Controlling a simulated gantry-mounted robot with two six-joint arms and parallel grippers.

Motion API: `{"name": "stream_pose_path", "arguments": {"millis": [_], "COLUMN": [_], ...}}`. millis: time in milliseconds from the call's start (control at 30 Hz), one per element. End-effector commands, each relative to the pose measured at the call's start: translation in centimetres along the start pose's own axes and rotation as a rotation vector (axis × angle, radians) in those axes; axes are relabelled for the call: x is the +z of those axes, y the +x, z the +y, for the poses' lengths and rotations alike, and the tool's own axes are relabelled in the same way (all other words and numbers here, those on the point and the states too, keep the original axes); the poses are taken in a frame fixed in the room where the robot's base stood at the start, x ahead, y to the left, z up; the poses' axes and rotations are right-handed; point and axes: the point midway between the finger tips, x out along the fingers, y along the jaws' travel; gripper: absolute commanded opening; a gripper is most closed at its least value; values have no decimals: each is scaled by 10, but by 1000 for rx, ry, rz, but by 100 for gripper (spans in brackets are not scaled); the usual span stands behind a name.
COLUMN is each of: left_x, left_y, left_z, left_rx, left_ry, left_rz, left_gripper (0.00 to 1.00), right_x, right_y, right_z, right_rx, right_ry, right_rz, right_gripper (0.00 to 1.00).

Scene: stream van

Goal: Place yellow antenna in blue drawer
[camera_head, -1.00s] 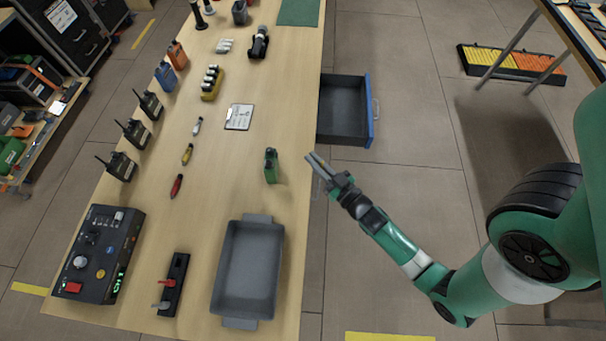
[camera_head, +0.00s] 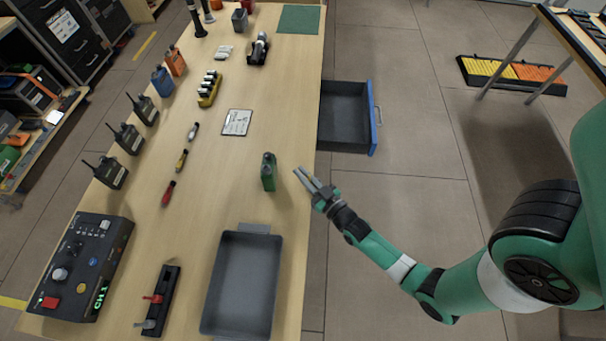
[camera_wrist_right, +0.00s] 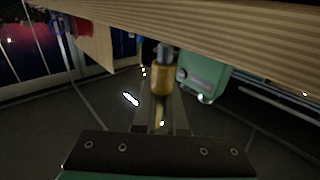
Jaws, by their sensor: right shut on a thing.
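The blue drawer (camera_head: 374,135) stands pulled out from the right side of the workbench; its grey inside looks empty. My right gripper (camera_head: 304,181) is by the bench's right edge, nearer the camera than the drawer and apart from it. In the right wrist view the gripper (camera_wrist_right: 162,105) is shut on a short yellow cylinder with a grey end (camera_wrist_right: 161,80), which looks like the yellow antenna. The held thing is hard to make out in the head view. My left gripper is not in view.
A grey tray (camera_head: 243,280) lies nearer on the bench. A small yellow-and-dark piece (camera_head: 181,160) lies farther left. Open floor lies between bench and right arm.

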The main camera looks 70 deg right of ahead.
Motion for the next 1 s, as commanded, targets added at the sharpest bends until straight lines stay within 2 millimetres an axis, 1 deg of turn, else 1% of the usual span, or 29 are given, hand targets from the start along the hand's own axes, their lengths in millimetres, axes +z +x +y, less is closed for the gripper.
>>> {"name": "stream_pose_path", "arguments": {"millis": [67,100,233,267,500,633,767,1000], "left_x": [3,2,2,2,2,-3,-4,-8], "left_y": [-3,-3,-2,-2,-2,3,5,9], "left_z": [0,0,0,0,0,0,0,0], "left_rx": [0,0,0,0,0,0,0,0], "left_ry": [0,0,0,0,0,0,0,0], "left_rz": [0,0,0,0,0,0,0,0], "left_gripper": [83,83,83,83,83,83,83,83], "right_x": [5,4,3,3,3,-4,-1,-1], "right_y": [0,0,0,0,0,-1,-25,-85], "right_z": [0,0,0,0,0,0,0,0], "right_rx": [0,0,0,0,0,0,0,-2], "right_ry": [0,0,0,0,0,0,0,0], "right_rz": [0,0,-1,-1,0,-1,-6,-6], "right_gripper": [0,13,36,39,39,39,39,39]}}
